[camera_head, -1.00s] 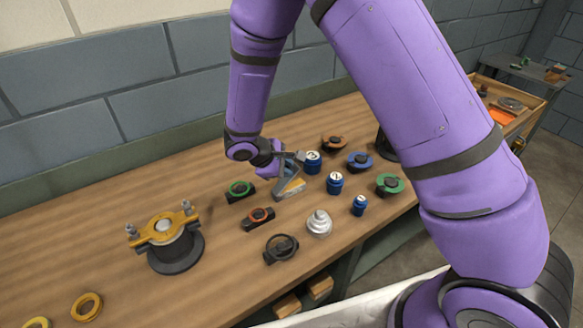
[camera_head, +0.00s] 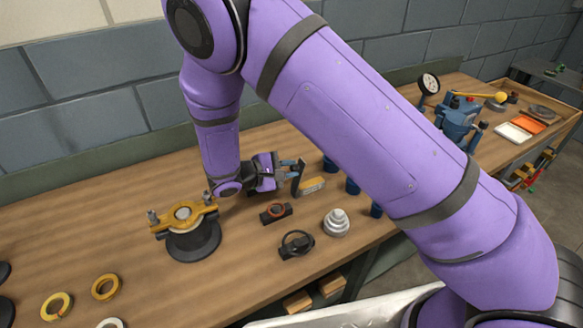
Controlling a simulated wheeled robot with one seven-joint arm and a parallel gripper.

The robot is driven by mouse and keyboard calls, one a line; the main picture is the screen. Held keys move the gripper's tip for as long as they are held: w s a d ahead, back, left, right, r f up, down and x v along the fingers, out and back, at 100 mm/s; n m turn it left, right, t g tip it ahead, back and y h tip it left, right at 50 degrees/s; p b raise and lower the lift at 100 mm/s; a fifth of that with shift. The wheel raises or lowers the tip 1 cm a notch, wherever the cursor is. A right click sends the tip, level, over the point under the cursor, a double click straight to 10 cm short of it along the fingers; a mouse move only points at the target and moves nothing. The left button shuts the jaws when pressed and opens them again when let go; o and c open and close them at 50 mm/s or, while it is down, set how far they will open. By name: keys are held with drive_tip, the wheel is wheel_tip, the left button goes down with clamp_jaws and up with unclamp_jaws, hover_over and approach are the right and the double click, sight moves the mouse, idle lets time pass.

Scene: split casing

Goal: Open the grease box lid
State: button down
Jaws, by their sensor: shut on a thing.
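The grease box (camera_head: 314,186) is a small shallow box on the wooden bench, with a yellowish area showing at its right. Its dark grey lid (camera_head: 298,181) stands raised, steeply tilted, at the box's left end. My gripper (camera_head: 297,168) comes in from the left and is shut on the upper part of the lid. The exact contact between fingers and lid is small and partly hidden.
A black-and-yellow clamped casing (camera_head: 190,238) stands at left, with yellow rings (camera_head: 106,287) in front. An orange-ringed block (camera_head: 276,213), a dark ring holder (camera_head: 297,244) and a stepped silver part (camera_head: 337,222) are near the box. Blue weights (camera_head: 353,186) are partly behind my arm.

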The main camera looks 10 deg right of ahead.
idle(0.4)
drive_tip(key=c, duration=1)
unclamp_jaws()
drive_tip(key=shift+r, duration=0.1)
drive_tip(key=shift+r, duration=0.35)
drive_tip(key=s+d+r, duration=0.1)
drive_tip(key=s, duration=0.4)
drive_tip(key=s+d+r, duration=0.1)
drive_tip(key=s, duration=0.4)
drive_tip(key=s+d+r, duration=0.1)
drive_tip(key=s+r, duration=0.1)
drive_tip(key=s, duration=0.3)
drive_tip(key=shift+s, duration=0.35)
